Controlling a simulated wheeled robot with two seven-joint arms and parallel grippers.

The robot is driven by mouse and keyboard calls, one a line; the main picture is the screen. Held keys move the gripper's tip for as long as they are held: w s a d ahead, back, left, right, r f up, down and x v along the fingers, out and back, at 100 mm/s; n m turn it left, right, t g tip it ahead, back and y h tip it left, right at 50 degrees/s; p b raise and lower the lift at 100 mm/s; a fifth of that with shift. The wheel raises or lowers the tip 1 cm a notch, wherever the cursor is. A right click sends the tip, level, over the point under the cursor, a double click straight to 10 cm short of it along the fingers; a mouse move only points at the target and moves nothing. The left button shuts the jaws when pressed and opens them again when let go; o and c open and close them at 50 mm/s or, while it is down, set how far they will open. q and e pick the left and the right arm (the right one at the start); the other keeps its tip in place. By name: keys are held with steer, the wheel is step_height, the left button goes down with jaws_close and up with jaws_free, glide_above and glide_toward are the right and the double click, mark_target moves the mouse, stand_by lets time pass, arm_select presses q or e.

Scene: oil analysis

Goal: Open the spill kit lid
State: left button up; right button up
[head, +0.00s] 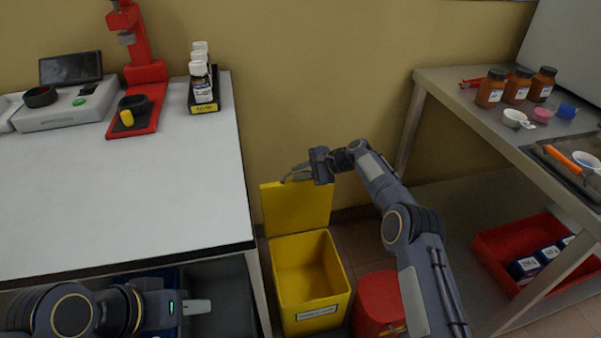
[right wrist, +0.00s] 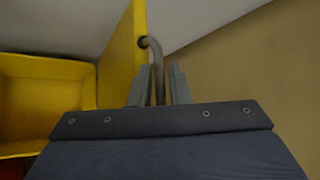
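The yellow spill kit bin (head: 307,272) stands on the floor between the two tables, its inside visible and empty-looking. Its yellow lid (head: 297,208) stands upright at the back edge; it also shows edge-on in the right wrist view (right wrist: 122,60). My right gripper (head: 298,174) is at the lid's top edge. In the right wrist view its fingers (right wrist: 160,85) sit close on both sides of the grey lid handle (right wrist: 157,65). My left gripper (head: 197,307) is low at the left table's front edge, apart from the bin; its finger gap cannot be made out.
The left table (head: 120,190) carries a red stand and a bottle rack (head: 205,100). A red container (head: 377,300) stands right of the bin. The right table (head: 450,90) holds brown jars, with a red crate (head: 500,262) below. The wall is close behind the lid.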

steer(key=shift+o, duration=1.3)
steer(key=p+v, duration=0.1)
steer(key=v, duration=0.7)
